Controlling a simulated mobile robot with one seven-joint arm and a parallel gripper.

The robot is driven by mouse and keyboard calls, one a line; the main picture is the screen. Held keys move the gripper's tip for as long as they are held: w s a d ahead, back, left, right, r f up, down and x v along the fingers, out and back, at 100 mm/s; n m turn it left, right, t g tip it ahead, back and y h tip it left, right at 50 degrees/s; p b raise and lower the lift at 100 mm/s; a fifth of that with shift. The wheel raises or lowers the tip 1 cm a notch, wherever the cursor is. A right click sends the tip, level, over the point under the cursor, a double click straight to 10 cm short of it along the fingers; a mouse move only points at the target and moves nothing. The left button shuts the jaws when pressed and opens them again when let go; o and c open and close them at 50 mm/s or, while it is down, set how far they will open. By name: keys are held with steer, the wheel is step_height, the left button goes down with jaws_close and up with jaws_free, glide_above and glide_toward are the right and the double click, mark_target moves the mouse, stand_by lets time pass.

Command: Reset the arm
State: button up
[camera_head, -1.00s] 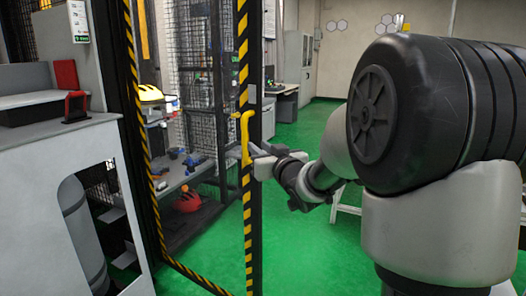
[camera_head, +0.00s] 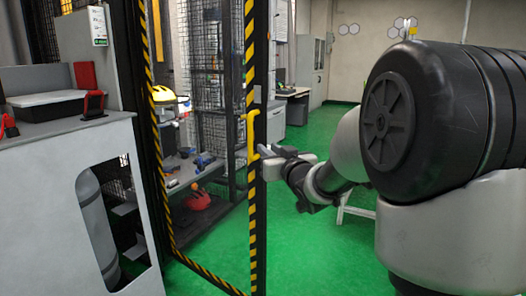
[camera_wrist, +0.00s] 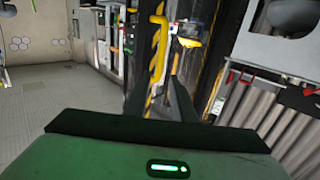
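My gripper (camera_head: 266,149) is at the end of my arm, close to the yellow handle (camera_head: 254,132) on the edge of the mesh door. In the head view its fingertips overlap the lower end of the handle; whether they touch it is unclear. In the wrist view the two dark fingers of my gripper (camera_wrist: 158,103) stand apart with a gap between them, and nothing shows held. There the yellow handle (camera_wrist: 157,50) appears beyond the fingertips.
The door frame (camera_head: 252,215) has black and yellow stripes. A grey machine cabinet (camera_head: 60,190) stands at left.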

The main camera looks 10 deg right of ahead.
steer(key=s+a+f+m+g+h, duration=0.1)
steer(key=s+f+g, duration=0.25)
steer(key=s, duration=0.95)
steer(key=s+a+f+g+h, duration=0.1)
steer(key=s+a+f+g, duration=0.2)
steer(key=s, duration=0.9)
steer(key=s+f+m+g, duration=0.1)
steer(key=s+f+g, duration=0.3)
steer(key=s, duration=0.9)
step_height(320, 180, up, 28)
steer(key=g+p, duration=0.1)
steer(key=p, duration=2.7)
steer(key=shift+a+r, duration=0.2)
steer(key=shift+r, duration=0.05)
steer(key=shift+s+g, duration=0.1)
steer(key=shift+g, duration=0.15)
